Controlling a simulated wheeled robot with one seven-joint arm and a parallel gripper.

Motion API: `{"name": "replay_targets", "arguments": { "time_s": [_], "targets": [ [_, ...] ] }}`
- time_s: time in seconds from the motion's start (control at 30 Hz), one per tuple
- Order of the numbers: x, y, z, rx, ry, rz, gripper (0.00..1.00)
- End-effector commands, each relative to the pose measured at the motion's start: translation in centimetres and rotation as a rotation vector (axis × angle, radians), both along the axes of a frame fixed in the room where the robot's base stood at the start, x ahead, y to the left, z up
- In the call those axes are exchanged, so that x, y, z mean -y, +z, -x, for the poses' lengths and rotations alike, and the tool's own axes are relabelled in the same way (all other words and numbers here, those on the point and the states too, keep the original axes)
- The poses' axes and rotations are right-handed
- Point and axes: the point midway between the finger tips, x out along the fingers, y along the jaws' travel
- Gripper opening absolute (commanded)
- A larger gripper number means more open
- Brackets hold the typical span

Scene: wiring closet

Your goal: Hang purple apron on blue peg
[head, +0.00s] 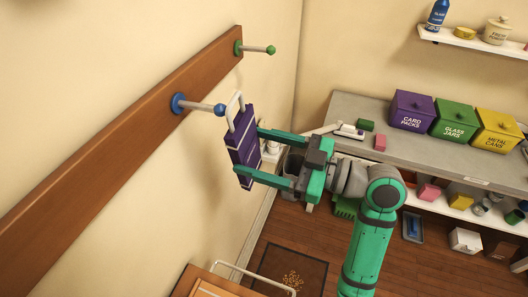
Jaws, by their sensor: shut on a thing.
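The purple apron (244,150) is a stiff purple panel with pale stripes and a white loop (235,106) at its top. My gripper (252,159) is shut on the apron from the right, with green fingers on it. The apron hangs upright in the air. The blue peg (198,106) sticks out to the right from a brown wooden rail.
A green peg (256,49) sits farther along the wooden rail (110,135). A grey counter (360,104) at the right holds purple, green and yellow boxes. A wall shelf (470,40) is above it. A dark mat (290,270) lies on the floor.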

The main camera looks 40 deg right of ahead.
Motion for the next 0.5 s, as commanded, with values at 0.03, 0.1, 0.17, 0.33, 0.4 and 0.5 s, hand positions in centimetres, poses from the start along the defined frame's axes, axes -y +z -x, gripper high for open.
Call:
{"name": "replay_targets", "arguments": {
  "time_s": [0.03, 0.1, 0.17, 0.33, 0.4, 0.5],
  "targets": [
    [-0.2, 0.0, -0.2, 0.0, 0.001, 0.0, 0.44],
    [-0.4, -0.1, -0.5, -0.001, 0.001, 0.001, 0.44],
    [-0.5, -0.1, -0.8, -0.001, 0.001, 0.001, 0.44],
    [-1.0, -0.1, -1.6, -0.001, 0.003, 0.0, 0.44],
    [-1.2, -0.1, -1.9, -0.001, 0.002, 0.001, 0.44],
    [-1.5, -0.1, -2.3, 0.0, 0.002, 0.0, 0.44]
  ]
}}
